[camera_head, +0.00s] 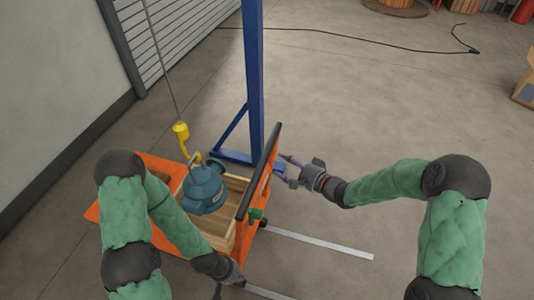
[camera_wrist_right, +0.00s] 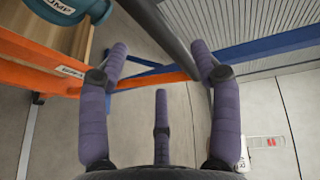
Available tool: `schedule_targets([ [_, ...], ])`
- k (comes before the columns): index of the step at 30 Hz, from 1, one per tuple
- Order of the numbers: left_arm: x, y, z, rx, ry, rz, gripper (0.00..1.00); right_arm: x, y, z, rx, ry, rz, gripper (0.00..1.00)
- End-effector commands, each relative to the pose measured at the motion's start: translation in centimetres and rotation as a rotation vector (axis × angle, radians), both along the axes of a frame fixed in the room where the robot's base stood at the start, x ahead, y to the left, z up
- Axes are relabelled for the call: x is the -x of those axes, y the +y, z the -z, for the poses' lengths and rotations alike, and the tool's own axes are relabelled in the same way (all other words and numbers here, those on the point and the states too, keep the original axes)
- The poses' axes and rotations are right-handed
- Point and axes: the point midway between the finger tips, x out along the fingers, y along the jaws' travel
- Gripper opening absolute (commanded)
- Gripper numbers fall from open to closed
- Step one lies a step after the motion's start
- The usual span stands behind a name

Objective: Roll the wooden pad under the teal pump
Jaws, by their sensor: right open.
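The teal pump (camera_head: 205,192) hangs on a yellow hook (camera_head: 181,132) and cable. It overlaps the wooden pad (camera_head: 234,186) in the head view; whether they touch is unclear. The pad sits on an orange cart (camera_head: 158,163) with a black handle bar (camera_head: 259,172). My right gripper (camera_head: 282,168) is open at the cart's handle end. In the right wrist view, the bar (camera_wrist_right: 172,38) passes between its open fingers (camera_wrist_right: 160,50); the pump (camera_wrist_right: 72,8) shows top left. My left gripper (camera_head: 236,281) is at the cart's near end, its fingers mostly hidden.
A blue post (camera_head: 254,80) with a braced foot stands just behind the cart. A grey wall and shutter (camera_head: 185,35) are at left. Light strips (camera_head: 315,244) lie on the floor at right. A black cable (camera_head: 350,36) crosses the far floor. Open floor lies to the right.

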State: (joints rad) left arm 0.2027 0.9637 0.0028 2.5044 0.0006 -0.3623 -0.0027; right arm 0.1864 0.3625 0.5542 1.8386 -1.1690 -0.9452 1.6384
Motion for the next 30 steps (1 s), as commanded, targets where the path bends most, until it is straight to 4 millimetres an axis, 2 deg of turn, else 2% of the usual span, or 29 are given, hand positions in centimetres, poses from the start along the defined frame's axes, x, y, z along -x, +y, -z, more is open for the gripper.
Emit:
schedule_targets([
  [6, -0.1, 0.0, 1.3, 0.0, -0.001, 0.0, 0.0, -2.6, 3.1, 1.0, 0.002, -0.002, -0.003, 0.64],
  [13, -0.1, 0.0, 2.0, 0.0, -0.001, 0.0, 0.0, -4.6, 5.5, 1.5, 0.002, 0.0, -0.002, 0.64],
  [18, -0.1, 0.0, 2.2, 0.0, -0.002, -0.001, 0.0, -5.3, 6.2, 1.6, 0.001, 0.001, 0.0, 0.64],
  [27, -0.1, 0.0, 2.2, 0.0, -0.002, -0.001, 0.0, -5.5, 6.3, 1.6, 0.001, 0.0, 0.001, 0.64],
  [29, -0.1, 0.0, 2.2, 0.0, -0.002, -0.001, 0.0, -5.5, 6.3, 1.6, 0.001, 0.0, 0.001, 0.5],
  [30, -0.1, 0.0, 2.2, 0.0, -0.002, -0.001, 0.0, -5.5, 6.3, 1.6, 0.002, 0.0, 0.001, 0.39],
])
